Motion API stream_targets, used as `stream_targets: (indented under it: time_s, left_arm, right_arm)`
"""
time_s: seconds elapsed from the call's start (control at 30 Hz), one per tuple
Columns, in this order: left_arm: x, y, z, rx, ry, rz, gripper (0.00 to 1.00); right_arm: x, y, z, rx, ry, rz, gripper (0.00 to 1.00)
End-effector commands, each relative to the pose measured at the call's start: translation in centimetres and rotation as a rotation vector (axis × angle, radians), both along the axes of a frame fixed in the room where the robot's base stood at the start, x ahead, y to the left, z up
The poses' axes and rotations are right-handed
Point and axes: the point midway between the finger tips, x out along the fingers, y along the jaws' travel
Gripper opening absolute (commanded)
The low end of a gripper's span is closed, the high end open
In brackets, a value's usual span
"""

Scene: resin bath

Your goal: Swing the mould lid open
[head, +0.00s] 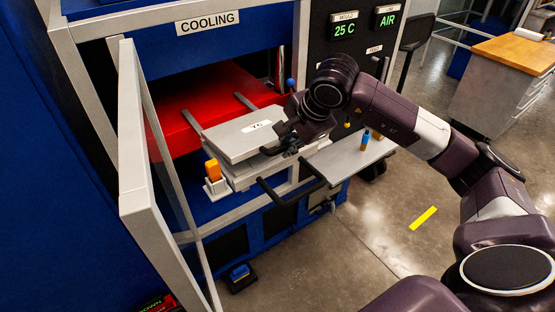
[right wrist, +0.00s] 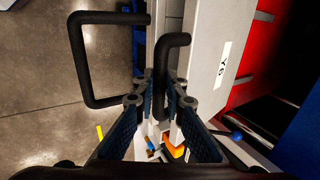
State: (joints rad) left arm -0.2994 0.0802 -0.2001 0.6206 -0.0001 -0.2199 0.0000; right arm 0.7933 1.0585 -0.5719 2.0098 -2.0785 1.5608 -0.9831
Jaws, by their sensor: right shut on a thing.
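The mould lid (head: 232,138) is a flat grey plate with a white label; it lies about level over the lighter grey mould base (head: 238,175). A black bar handle (right wrist: 165,60) is on the lid's front edge. My right gripper (head: 288,146) is at this handle, shut on it. In the right wrist view the handle runs between the two fingers of my right gripper (right wrist: 162,98), and the lid (right wrist: 205,75) is to their right. The fingers partly hide the handle in the head view. My left gripper is not in view.
A second black handle (head: 290,192) sticks out below the lid. An orange item (head: 212,169) stands in a white holder at left. A framed clear door (head: 140,160) stands open at left. A red block (head: 215,95) lies behind. A side shelf (head: 345,162) carries small bottles.

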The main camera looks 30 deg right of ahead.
Motion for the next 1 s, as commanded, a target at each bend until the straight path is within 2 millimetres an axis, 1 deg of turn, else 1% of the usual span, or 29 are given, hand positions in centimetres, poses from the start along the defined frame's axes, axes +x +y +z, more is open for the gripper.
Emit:
stream_targets:
  time_s: [0.03, 0.5, 0.63, 0.8, 1.0]
  left_arm:
    - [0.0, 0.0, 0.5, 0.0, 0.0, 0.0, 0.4]
    - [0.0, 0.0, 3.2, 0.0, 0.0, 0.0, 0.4]
    - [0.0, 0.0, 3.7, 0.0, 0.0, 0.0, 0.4]
    - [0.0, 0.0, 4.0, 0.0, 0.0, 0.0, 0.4]
    - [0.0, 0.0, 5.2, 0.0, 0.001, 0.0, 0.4]
  right_arm:
    - [0.3, 0.0, 0.9, 0.001, -0.009, -0.003, 0.0]
    - [1.7, 0.0, 4.5, 0.002, -0.008, -0.004, 0.0]
    - [2.0, 0.1, 5.3, 0.001, -0.008, -0.003, 0.0]
    - [2.2, 0.1, 5.6, 0.001, -0.008, -0.002, 0.0]
    - [3.1, 0.2, 7.1, 0.002, -0.008, -0.003, 0.0]
